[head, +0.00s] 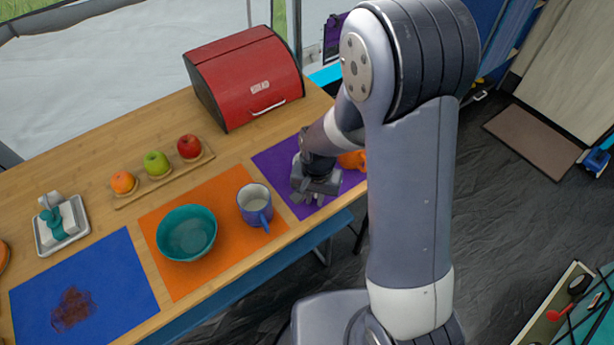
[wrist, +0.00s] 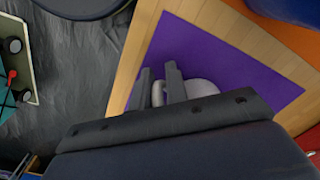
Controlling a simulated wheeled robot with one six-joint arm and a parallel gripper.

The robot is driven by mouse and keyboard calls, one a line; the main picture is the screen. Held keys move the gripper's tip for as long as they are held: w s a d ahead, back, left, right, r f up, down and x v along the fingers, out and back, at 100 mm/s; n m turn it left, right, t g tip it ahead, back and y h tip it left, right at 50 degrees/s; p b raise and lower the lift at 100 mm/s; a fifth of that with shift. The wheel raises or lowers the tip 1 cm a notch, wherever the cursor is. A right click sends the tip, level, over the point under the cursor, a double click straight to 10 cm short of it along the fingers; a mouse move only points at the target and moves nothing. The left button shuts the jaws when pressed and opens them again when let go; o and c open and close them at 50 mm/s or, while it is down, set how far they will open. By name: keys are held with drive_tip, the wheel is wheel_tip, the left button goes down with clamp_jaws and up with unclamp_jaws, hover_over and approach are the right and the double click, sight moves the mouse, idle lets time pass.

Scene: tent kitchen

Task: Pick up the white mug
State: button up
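The white mug (wrist: 200,88) is partly in view in the wrist view, over the purple mat (wrist: 215,62). The dark body of my gripper hides its lower part there. Its handle (wrist: 158,93) lies between the two fingers of my gripper (wrist: 160,84). The fingers are close together with the handle filling most of the gap, so they look shut on it. In the head view my gripper (head: 312,192) is low over the purple mat (head: 277,160), and I cannot make out the white mug there.
To the left, a blue mug (head: 255,208) and a teal bowl (head: 186,233) stand on an orange mat (head: 222,262). An orange item (head: 353,159) is partly hidden behind my arm. A red bread box (head: 245,78) and a fruit tray (head: 168,178) are farther back.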

clamp_jaws()
drive_tip(key=shift+r, duration=0.15)
drive_tip(key=shift+r+p, duration=0.4)
drive_tip(key=shift+r, duration=4.45)
